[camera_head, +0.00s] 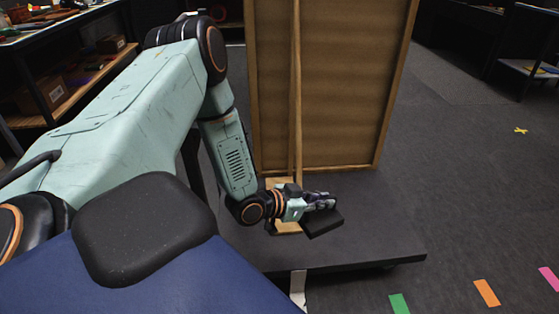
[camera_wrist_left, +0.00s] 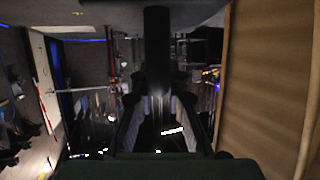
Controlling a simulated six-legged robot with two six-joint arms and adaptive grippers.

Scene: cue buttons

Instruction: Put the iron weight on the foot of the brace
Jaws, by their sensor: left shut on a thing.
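The iron weight (camera_head: 323,225) is a dark flat block in the head view. My left gripper (camera_head: 322,203) is shut on it and holds it near the brace's foot. The brace (camera_head: 297,90) is a thin upright wooden strip on the back of a tall brown panel (camera_head: 345,80). Its foot (camera_head: 287,228) is a pale wooden board on a dark platform, partly hidden by my wrist. The weight appears just right of the foot; I cannot tell if it touches anything. In the left wrist view, the fingers (camera_wrist_left: 158,125) show, but the weight is hard to make out. My right gripper is out of view.
The dark low platform (camera_head: 385,245) has bare room right of the weight. The panel stands close behind my gripper and fills the right side of the wrist view (camera_wrist_left: 265,90). Shelving (camera_head: 75,80) stands at left. Coloured tape marks (camera_head: 486,292) lie on the floor.

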